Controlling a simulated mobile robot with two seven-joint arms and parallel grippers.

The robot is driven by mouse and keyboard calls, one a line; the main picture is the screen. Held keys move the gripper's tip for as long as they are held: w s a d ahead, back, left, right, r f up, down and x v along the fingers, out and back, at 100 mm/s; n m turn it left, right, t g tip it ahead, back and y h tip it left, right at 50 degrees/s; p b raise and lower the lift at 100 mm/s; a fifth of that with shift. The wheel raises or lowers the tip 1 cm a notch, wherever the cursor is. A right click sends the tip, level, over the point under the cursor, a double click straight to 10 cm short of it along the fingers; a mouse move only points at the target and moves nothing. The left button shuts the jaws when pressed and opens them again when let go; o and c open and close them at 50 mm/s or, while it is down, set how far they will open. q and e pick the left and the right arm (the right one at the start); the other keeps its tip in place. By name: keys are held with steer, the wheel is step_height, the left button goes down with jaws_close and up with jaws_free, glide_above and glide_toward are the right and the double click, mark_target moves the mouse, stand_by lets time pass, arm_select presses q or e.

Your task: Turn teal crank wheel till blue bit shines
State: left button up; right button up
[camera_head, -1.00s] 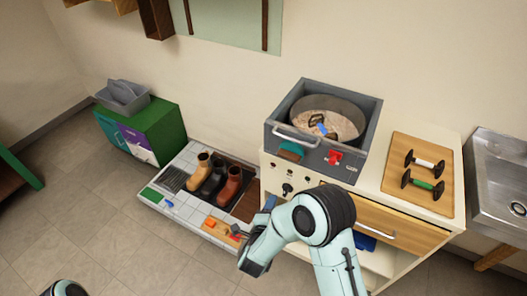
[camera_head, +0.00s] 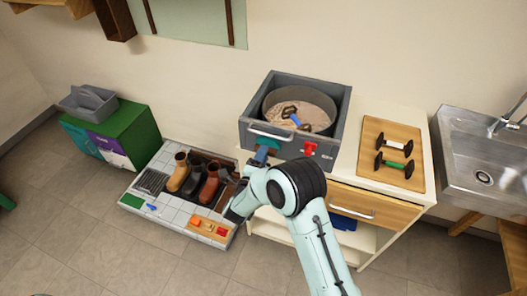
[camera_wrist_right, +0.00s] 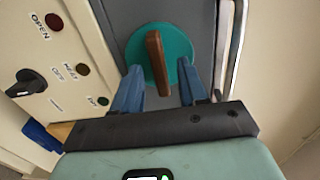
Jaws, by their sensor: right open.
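The teal crank wheel (camera_wrist_right: 178,47) with a brown bar handle (camera_wrist_right: 155,60) is on the front of a grey box (camera_wrist_right: 120,22) in the right wrist view. My right gripper (camera_wrist_right: 159,72) is open, its two blue fingers at either side of the handle's lower end; contact cannot be told. In the head view the right gripper (camera_head: 262,156) is at the box's front left, where the wheel (camera_head: 268,142) is partly hidden. A blue piece (camera_head: 295,119) with dark loops lies in the box's round pan (camera_head: 320,101); no glow shows. My left gripper is out of view.
A black dial (camera_wrist_right: 25,84) and several small round lamps or buttons lie left of the wheel. A board with dumbbells (camera_head: 392,143) is right. Boots (camera_head: 209,182) stand on a tiled platform.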

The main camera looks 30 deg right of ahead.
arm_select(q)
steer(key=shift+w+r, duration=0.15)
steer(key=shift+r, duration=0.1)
arm_select(e)
steer(key=shift+w+d, duration=0.45)
steer(key=shift+d, duration=0.05)
